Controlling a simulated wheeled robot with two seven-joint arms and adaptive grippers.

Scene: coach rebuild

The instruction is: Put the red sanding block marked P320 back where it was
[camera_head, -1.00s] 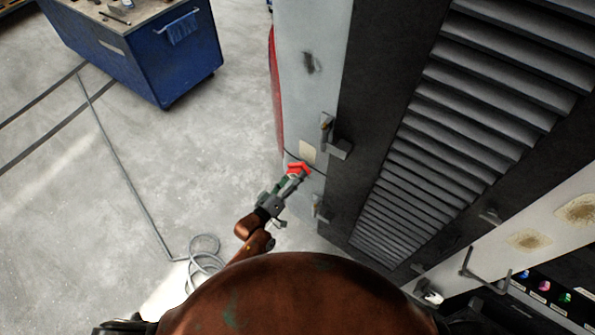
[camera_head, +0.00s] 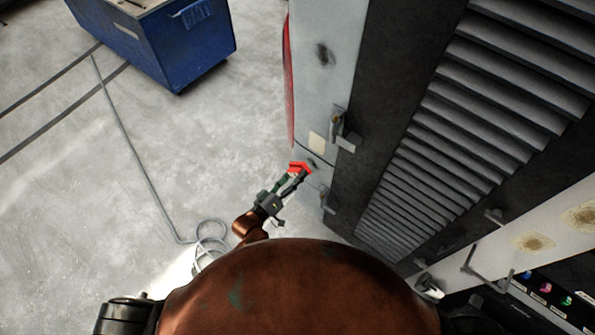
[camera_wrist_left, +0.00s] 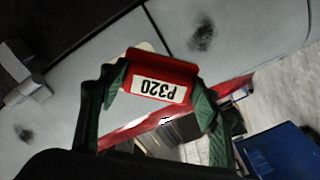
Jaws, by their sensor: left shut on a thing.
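The red sanding block (camera_wrist_left: 161,66) has a white label reading P320, upside down in the left wrist view. It also shows as a small red shape in the head view (camera_head: 300,167). My left gripper (camera_head: 297,176) is shut on it, with a green-padded finger on each side of the block in the left wrist view (camera_wrist_left: 155,97). The block is held close to the pale grey panel (camera_head: 329,70); I cannot tell whether it touches. My right gripper is not in view.
A blue cart (camera_head: 170,45) stands at the upper left on open concrete floor. A hose (camera_head: 150,190) lies coiled on the floor. A grey bracket (camera_head: 342,132) juts from the panel beside the block. Dark louvres (camera_head: 450,150) fill the right.

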